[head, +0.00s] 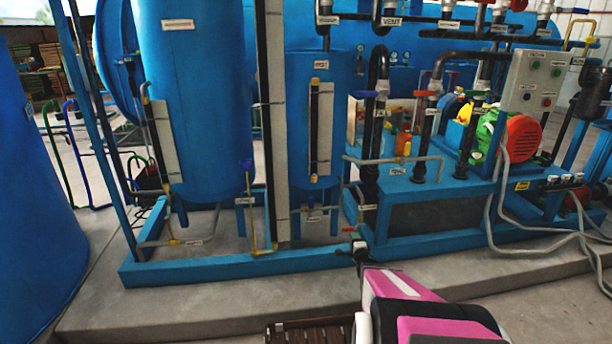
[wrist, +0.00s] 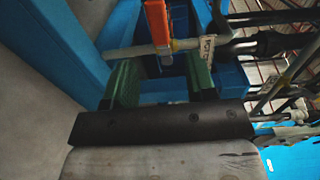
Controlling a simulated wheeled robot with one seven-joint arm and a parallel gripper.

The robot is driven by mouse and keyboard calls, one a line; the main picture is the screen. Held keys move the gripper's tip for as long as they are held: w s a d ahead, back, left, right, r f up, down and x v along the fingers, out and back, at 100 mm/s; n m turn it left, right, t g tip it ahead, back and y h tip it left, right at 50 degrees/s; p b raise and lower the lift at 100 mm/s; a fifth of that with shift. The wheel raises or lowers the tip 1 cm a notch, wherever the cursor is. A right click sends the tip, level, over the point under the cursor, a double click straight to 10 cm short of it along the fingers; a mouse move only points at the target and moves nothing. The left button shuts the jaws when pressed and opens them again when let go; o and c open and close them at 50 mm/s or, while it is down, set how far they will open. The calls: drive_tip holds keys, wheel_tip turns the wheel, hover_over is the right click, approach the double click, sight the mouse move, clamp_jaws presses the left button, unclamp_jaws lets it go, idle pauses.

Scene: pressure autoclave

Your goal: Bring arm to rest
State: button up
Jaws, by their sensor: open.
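My gripper (head: 355,248) is at the end of my pink and black arm, in front of the blue skid at the lower middle of the head view. In the wrist view its two green fingers (wrist: 162,78) stand apart with nothing seen held between them. A valve with an orange handle (wrist: 157,25) on a pale horizontal pipe (wrist: 130,52) lies just beyond the fingertips. I cannot tell whether the fingers touch it. In the head view a small red handle (head: 353,230) shows right by the gripper.
Two blue tanks (head: 198,100) (head: 318,110) stand on the blue skid frame (head: 200,268). To the right are black pipes, a green and red pump motor (head: 522,136) and a grey control box (head: 536,80). Grey hoses (head: 490,215) hang at right.

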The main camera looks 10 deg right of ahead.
drive_tip(key=s+a+r+n+g, duration=0.7)
drive_tip(key=s+n+g, duration=0.1)
drive_tip(key=s, duration=0.4)
drive_tip(key=s+a+r+n+g, duration=0.8)
drive_tip(key=s+n+g, duration=0.1)
drive_tip(key=s, duration=0.3)
drive_tip(key=shift+a+n+g, duration=0.3)
drive_tip(key=shift+g, duration=0.1)
